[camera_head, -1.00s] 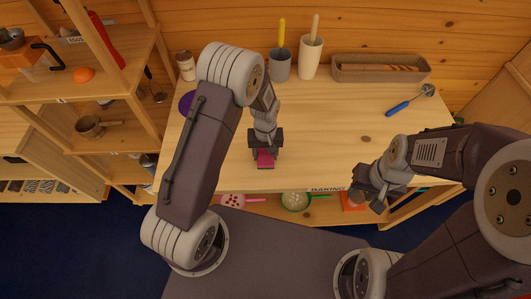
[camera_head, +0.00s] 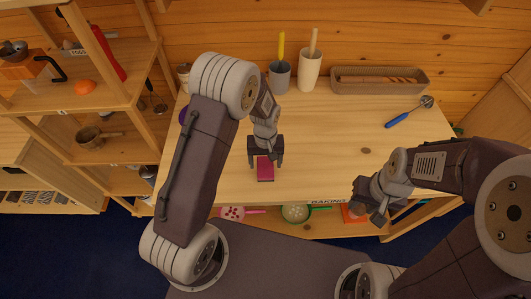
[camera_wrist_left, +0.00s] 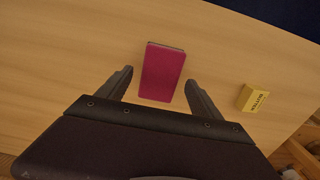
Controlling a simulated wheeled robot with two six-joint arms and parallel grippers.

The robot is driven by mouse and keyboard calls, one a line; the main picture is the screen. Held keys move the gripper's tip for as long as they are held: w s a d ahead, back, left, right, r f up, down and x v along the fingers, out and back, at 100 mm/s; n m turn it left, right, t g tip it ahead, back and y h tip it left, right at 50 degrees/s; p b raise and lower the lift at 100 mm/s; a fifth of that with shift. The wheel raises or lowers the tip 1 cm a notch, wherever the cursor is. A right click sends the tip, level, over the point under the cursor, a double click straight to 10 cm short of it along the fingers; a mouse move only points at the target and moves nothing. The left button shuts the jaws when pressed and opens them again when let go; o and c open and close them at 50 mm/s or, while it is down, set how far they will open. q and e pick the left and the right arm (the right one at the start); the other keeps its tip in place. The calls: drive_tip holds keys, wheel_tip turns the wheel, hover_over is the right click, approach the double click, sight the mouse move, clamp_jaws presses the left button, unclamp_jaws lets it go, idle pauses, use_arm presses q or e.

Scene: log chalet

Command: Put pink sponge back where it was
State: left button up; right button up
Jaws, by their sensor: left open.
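The pink sponge (camera_head: 265,169) lies flat on the wooden tabletop near its front edge. In the left wrist view the sponge (camera_wrist_left: 162,72) is a dark pink block, its near end between the fingertips with a gap on each side. My left gripper (camera_head: 266,163) is open, pointing down at the sponge from behind, and holds nothing. Its two fingers (camera_wrist_left: 158,84) also show in the left wrist view. My right gripper (camera_head: 367,204) hangs at the table's front edge, away from the sponge; I cannot tell whether its jaws are open.
A small yellow block (camera_wrist_left: 251,98) with lettering shows in the left wrist view. At the back stand a grey cup (camera_head: 279,77), a cream cup (camera_head: 310,71) and a long basket (camera_head: 380,88). A blue-handled tool (camera_head: 399,120) lies right. Shelves (camera_head: 80,105) stand left.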

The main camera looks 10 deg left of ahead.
sight(265, 166)
use_arm(q)
wheel_tip(265, 166, up, 9)
drive_tip(key=s+a+r+m+t, duration=0.1)
drive_tip(key=s+a+m, duration=0.2)
drive_tip(key=s, duration=1)
drive_tip(key=a, duration=0.2)
drive_tip(key=shift+a+r, duration=0.15)
drive_tip(key=shift+a, duration=0.25)
